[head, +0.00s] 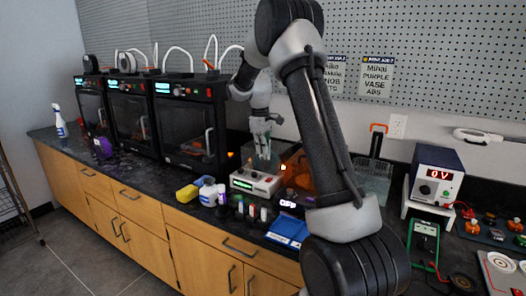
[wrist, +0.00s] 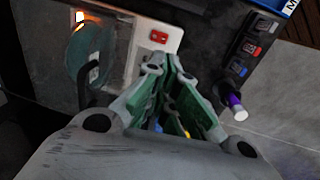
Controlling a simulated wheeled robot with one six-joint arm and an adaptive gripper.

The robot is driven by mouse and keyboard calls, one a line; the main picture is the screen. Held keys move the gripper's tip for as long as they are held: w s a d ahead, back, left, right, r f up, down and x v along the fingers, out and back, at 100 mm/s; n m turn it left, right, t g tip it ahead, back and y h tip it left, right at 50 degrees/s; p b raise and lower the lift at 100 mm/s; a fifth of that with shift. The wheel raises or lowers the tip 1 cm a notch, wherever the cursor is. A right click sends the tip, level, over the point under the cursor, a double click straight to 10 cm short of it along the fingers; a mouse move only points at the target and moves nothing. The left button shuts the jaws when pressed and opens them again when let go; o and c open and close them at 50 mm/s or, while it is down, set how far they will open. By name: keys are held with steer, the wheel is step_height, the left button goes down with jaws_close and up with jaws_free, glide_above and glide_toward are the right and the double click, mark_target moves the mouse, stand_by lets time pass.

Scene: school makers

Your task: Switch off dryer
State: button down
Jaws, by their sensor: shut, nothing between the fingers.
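A low pale unit with a front panel (head: 254,183) and a clear cover stands on the dark counter in the head view; it looks like the dryer, but I cannot be sure. In the wrist view a red switch (wrist: 158,37) sits on a pale panel (wrist: 143,55), beside a clear cover with a round shape behind it. My gripper (head: 263,152) points down over the pale unit. In the wrist view my gripper (wrist: 174,68) is shut and empty, its fingertips just below the red switch in the picture. Contact cannot be told.
Several black printers (head: 190,125) stand to the left. A yellow sponge (head: 187,193), small bottles and a blue tray (head: 289,231) lie near the front edge. A power supply (head: 437,173) stands right.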

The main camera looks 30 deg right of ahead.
mark_target(267, 179)
steer(key=shift+w+d+r, duration=0.15)
steer(key=shift+d+r, duration=0.15)
steer(key=shift+r, duration=0.35)
steer(key=shift+w+d+r, duration=0.1)
steer(key=shift+d+r, duration=0.15)
steer(key=shift+r, duration=0.35)
steer(key=f, duration=0.4)
steer(key=d+f, duration=0.1)
steer(key=f, duration=0.9)
steer(key=shift+w+d, duration=0.25)
steer(key=shift+w, duration=0.15)
steer(key=shift+d+f, duration=0.1)
steer(key=shift+f, duration=0.2)
